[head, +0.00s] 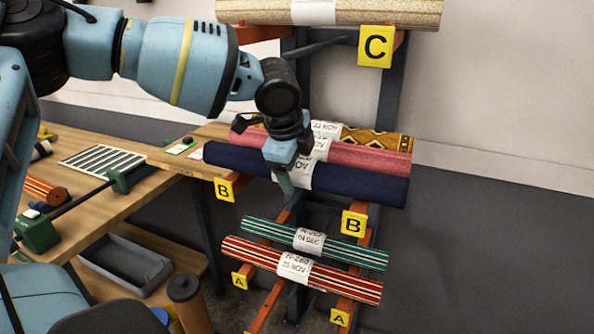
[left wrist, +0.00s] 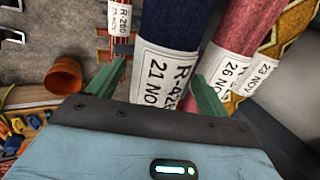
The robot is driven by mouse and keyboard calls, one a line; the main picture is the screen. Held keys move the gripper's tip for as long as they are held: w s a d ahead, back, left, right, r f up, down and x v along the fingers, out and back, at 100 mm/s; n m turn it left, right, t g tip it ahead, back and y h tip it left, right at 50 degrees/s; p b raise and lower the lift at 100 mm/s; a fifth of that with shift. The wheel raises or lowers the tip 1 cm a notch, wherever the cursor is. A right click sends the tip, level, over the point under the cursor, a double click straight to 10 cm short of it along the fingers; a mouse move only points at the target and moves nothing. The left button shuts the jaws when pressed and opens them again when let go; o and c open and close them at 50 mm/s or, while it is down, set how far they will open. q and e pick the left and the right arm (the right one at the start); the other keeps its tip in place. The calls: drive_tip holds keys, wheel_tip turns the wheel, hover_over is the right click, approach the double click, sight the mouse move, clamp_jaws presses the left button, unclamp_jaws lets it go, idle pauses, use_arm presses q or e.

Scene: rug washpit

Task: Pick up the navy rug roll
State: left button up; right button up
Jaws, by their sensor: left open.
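The navy rug roll (head: 358,184) lies on the middle rack level, marked B, in front of a pink roll, with a white paper label around its middle. My left gripper (head: 281,178) is over the navy roll at its label, pointing down. In the left wrist view the open fingers (left wrist: 157,92) stand on either side of the labelled part of the navy roll (left wrist: 172,25). The right finger is close to the gap between the navy and pink rolls. I cannot tell whether either finger touches the navy roll. My right gripper is not in view.
The pink roll (head: 375,158) and a yellow patterned roll (head: 380,140) lie right behind the navy one. Green striped (head: 345,250) and red striped (head: 340,282) rolls lie on the lower level. A beige roll (head: 390,12) lies above. A wooden bench (head: 90,215) stands at left.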

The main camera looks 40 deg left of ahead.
use_arm(q)
drive_tip(key=shift+r, duration=0.1)
drive_tip(key=c, duration=1.4)
